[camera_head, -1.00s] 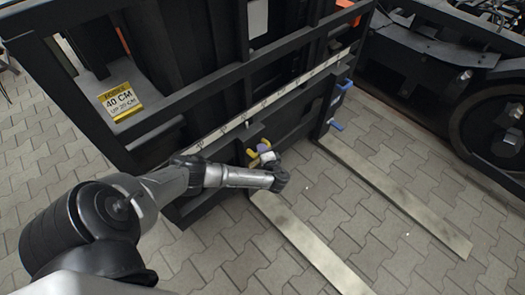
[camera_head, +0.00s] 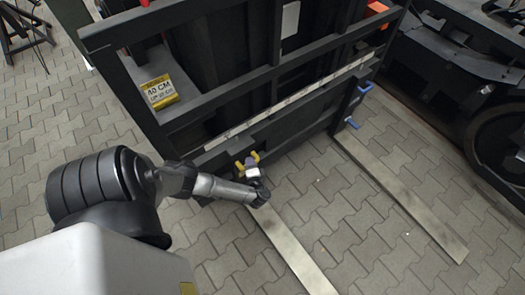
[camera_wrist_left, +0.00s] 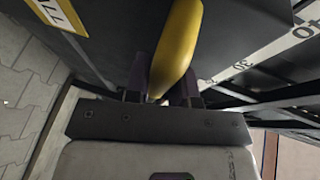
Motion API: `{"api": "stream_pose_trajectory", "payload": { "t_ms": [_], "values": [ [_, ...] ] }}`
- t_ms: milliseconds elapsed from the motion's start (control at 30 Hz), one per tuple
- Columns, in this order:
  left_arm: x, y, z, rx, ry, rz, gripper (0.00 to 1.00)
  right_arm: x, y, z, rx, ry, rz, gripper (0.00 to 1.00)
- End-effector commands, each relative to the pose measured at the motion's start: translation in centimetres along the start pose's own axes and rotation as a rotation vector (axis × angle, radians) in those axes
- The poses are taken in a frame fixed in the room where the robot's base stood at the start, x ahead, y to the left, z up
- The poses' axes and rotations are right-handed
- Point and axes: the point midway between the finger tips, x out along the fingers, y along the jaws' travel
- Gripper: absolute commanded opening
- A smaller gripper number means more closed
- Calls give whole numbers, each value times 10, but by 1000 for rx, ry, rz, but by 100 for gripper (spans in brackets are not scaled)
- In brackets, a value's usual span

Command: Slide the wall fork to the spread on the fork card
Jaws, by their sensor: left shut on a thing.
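The near fork, its pale tine (camera_head: 290,250) low over the paving, carries a yellow handle (camera_head: 241,165). My left gripper (camera_head: 253,171) is shut on this handle. In the left wrist view, the yellow handle (camera_wrist_left: 180,40) stands between the fingers of my left gripper (camera_wrist_left: 163,82). A second fork with blue handles (camera_head: 353,123) and a pale tine (camera_head: 405,200) is farther right, clear of the near one. The yellow fork card (camera_head: 160,92) reads 40 CM, with a smaller line below. My right gripper is not in view.
A pale scale strip (camera_head: 290,101) runs along the dark carriage frame (camera_head: 215,100) above the forks; it also shows in the left wrist view (camera_wrist_left: 262,58). A dark wheeled bogie (camera_head: 480,120) stands at the right. Paving (camera_head: 365,260) between the tines is clear.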

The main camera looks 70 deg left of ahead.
Motion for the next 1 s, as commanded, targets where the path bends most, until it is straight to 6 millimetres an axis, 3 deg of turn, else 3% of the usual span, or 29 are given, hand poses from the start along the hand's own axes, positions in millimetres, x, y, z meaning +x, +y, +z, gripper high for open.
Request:
{"api": "stream_pose_trajectory", "payload": {
  "t_ms": [33, 233, 667, 700, 933, 1000],
  "values": [
    [-4, -5, 7, 1, -1, -4, 0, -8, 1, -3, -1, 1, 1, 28],
    [-11, -3, 25, -2, 0, -4, 0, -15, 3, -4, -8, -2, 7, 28],
    [-12, -2, 28, -4, 0, -5, 0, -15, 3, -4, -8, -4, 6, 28],
    [-12, -2, 28, -4, 0, -5, 25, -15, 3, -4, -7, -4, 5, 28],
    [-12, -1, 29, -3, 0, -4, 47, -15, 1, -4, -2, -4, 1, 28],
    [-12, -1, 29, -3, 0, -3, 48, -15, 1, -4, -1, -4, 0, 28]
  ]
}}
